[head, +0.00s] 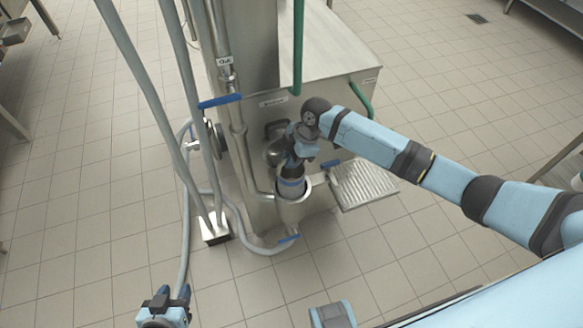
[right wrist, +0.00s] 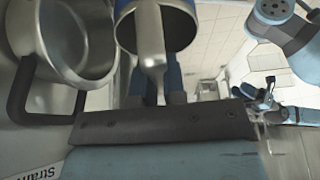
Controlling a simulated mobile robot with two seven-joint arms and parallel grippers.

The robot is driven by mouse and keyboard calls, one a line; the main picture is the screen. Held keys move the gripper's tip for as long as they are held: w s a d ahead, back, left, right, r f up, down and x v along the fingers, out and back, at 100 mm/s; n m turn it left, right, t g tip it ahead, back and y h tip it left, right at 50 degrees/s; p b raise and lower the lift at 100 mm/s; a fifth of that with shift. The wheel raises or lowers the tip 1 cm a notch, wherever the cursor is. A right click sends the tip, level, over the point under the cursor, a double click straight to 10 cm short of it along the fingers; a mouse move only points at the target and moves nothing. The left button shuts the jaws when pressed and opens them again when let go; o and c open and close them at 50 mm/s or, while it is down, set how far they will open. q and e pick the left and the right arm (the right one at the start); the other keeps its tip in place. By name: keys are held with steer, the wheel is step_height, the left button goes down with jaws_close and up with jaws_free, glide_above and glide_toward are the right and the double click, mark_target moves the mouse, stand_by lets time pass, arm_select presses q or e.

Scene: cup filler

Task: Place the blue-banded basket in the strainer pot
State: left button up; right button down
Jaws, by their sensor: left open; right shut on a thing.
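My right gripper (head: 296,160) is shut on the metal handle of a basket (head: 291,187), whose blue band shows in the head view. In the right wrist view the fingers (right wrist: 155,82) pinch the flat handle below the basket's round mouth (right wrist: 165,22). The strainer pot (right wrist: 92,40), metal with a dark handle, is beside the basket at the left, near a label starting "Strain". It shows partly behind my gripper in the head view (head: 273,153). The basket is outside that pot. My left gripper (head: 162,298) is open, low at the left.
A metal cylinder (head: 293,213) on the machine front lies under the basket; I cannot tell if the basket is inside it. A ribbed tray (head: 363,186) juts out at the right. Pipes and hoses (head: 178,180) stand at the left.

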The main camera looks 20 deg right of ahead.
mark_target(291, 170)
steer(key=shift+f, duration=2.15)
steer(key=shift+f, duration=0.1)
steer(key=shift+f+b, duration=0.3)
steer(key=shift+f, duration=0.05)
steer(key=c, duration=1.2)
jaws_free()
